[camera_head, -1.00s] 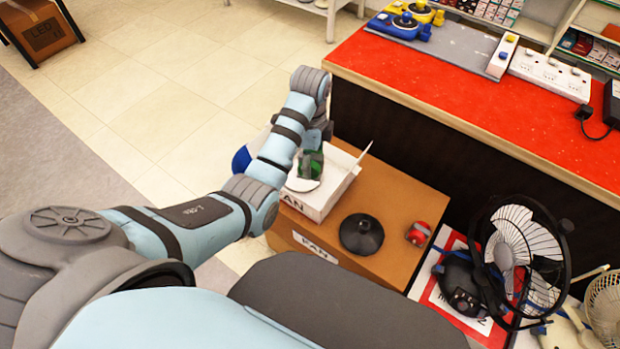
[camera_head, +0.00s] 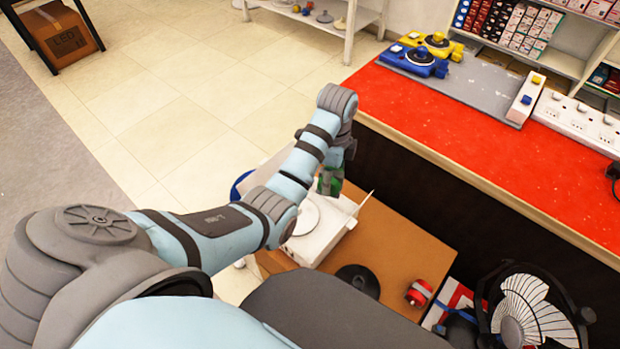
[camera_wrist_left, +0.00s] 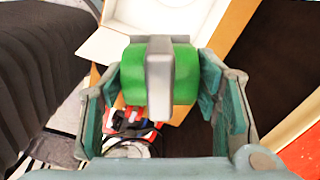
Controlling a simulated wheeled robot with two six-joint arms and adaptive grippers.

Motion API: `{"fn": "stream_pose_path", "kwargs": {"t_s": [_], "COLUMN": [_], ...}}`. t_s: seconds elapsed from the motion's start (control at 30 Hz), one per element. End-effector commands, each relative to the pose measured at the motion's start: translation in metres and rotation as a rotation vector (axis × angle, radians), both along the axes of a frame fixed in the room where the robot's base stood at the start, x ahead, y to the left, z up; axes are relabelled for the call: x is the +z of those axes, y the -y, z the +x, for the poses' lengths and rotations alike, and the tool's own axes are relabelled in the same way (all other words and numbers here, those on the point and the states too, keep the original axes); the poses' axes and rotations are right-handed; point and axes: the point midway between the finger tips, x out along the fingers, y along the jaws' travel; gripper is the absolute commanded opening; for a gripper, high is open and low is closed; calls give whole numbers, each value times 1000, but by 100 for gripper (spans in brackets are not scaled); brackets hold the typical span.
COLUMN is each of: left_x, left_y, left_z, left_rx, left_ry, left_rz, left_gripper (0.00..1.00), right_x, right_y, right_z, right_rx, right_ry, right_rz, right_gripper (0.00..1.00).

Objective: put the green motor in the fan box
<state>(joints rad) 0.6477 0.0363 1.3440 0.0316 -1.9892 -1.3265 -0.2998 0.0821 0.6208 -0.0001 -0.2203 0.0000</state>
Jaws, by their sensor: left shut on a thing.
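My left gripper (camera_head: 329,182) is shut on the green motor (camera_wrist_left: 184,75), a green body with a grey bar across its middle. In the left wrist view the motor sits between the two fingers. In the head view it is small and partly hidden by the gripper. The open white fan box (camera_head: 327,240) stands on a brown carton, below the gripper. A white round part (camera_head: 304,219) is in the box; my arm hides part of the box. In the wrist view the box (camera_wrist_left: 103,46) shows beyond the motor. My right gripper is not in view.
The brown carton (camera_head: 395,245) also carries a black round base (camera_head: 358,279) and a red part (camera_head: 419,292). The red-topped counter (camera_head: 460,130) rises close behind the carton. A black fan (camera_head: 530,312) stands at the lower right.

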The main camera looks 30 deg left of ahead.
Motion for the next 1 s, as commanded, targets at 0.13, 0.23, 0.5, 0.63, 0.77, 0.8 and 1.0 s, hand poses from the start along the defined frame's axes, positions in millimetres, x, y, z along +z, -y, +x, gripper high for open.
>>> {"fn": "stream_pose_path", "kwargs": {"t_s": [0.13, 0.23, 0.5, 0.63, 0.77, 0.8, 1.0], "left_x": [-14, -22, -51, -74, -92, -97, -132], "left_y": [-2, -2, -1, -1, -1, -1, -1], "left_z": [-1, -1, -1, -1, -1, -1, -2], "left_rx": [4, 5, 3, 2, 1, 1, 1], "left_ry": [0, -1, -1, -1, -1, -1, -4], "left_rz": [0, 0, 0, 0, 0, 0, 0], "left_gripper": [0, 0, 0, 0, 0, 0, 0], "right_x": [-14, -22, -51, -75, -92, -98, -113], "right_y": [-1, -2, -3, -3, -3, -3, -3], "right_z": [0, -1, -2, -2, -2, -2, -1], "right_rx": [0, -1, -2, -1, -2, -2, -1], "right_ry": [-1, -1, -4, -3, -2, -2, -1], "right_rz": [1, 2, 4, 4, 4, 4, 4], "right_gripper": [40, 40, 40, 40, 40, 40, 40]}}
